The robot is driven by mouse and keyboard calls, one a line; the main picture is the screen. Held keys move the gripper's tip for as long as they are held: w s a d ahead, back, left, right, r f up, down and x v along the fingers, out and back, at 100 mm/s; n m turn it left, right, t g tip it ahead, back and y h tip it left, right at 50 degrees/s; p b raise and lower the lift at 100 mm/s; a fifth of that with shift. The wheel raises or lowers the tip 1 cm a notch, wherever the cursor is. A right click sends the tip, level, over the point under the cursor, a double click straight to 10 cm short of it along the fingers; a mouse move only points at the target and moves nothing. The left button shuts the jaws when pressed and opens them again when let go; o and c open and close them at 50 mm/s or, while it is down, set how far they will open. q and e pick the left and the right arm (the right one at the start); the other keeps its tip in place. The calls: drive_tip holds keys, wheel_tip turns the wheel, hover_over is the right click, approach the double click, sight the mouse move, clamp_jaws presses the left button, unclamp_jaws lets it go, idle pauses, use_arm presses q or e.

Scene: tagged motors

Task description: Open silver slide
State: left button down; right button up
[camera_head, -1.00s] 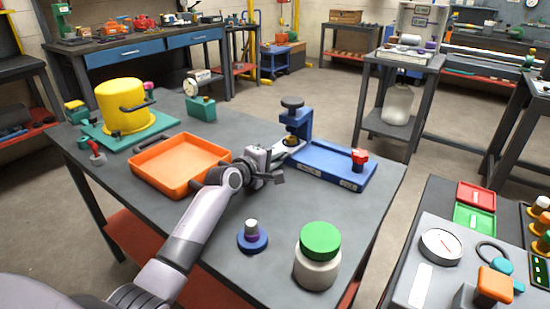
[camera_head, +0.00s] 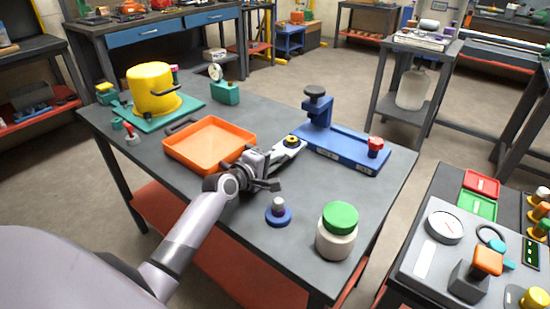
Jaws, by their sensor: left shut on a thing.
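The silver slide (camera_head: 287,152) is a flat light plate at the left end of the blue fixture (camera_head: 340,150). A small yellow and black part (camera_head: 291,141) sits on it, clear of the fixture's upright clamp. My left gripper (camera_head: 270,166) is shut on the slide's near left end; its fingers partly hide that end. The slide sticks out of the fixture to the lower left. My right gripper is not in view.
An orange tray (camera_head: 210,144) lies close left of my left gripper. A blue peg base (camera_head: 278,214) and a green-lidded jar (camera_head: 337,230) stand in front. A yellow pot (camera_head: 153,90) is at the back left.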

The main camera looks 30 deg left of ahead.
use_arm(q)
drive_tip(key=c, duration=1.4)
unclamp_jaws()
drive_tip(key=shift+o, duration=0.2)
drive_tip(key=shift+p+v, duration=0.5)
drive_tip(key=shift+v, duration=3.1)
